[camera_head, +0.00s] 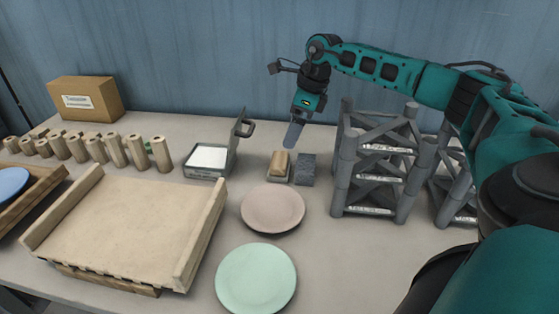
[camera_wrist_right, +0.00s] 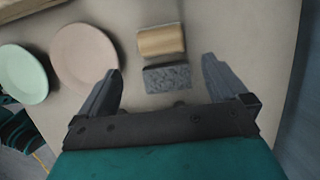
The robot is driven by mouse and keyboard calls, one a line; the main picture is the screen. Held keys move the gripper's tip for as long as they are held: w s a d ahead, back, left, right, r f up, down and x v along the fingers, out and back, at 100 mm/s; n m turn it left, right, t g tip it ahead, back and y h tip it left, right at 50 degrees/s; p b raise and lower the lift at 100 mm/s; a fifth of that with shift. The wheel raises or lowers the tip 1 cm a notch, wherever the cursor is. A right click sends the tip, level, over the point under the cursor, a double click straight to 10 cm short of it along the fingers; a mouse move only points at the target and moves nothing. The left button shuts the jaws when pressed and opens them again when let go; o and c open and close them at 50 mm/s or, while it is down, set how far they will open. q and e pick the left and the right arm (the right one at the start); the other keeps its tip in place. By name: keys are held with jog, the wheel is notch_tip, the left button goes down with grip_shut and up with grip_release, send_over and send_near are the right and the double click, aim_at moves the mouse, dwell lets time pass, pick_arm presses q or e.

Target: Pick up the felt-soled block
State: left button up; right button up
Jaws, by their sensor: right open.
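A wooden block (camera_head: 279,165) with a paler, greyish lower part stands on the table behind the pink plate; it also shows in the wrist view (camera_wrist_right: 161,41). A dark grey speckled block (camera_head: 305,169) lies just to its right, and it also shows in the wrist view (camera_wrist_right: 167,78). The soles are hidden, so I cannot tell from them which block is felt-soled. My right gripper (camera_head: 293,134) is above and behind both blocks, pointing down. In the wrist view its fingers (camera_wrist_right: 162,70) are spread and empty, with both blocks seen between or beyond them. My left gripper is out of view.
A grey rack (camera_head: 347,180) stands close to the right of the blocks. A pink plate (camera_head: 272,209) and a green plate (camera_head: 256,279) lie in front. An open metal box (camera_head: 206,174) with a raised lid is left. A wooden tray (camera_head: 130,230) fills the left front.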

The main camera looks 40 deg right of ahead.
aim_at(280, 158)
jog(key=x, duration=0.6)
jog(key=shift+w+a+f, duration=0.1)
jog(key=shift+a+f, duration=0.1)
jog(key=shift+f, duration=0.2)
jog(key=shift+b+x, duration=0.3)
jog(key=shift+x, duration=2.4)
jog(key=shift+w+d, duration=0.1)
jog(key=shift+w, duration=0.1)
jog(key=c, duration=0.8)
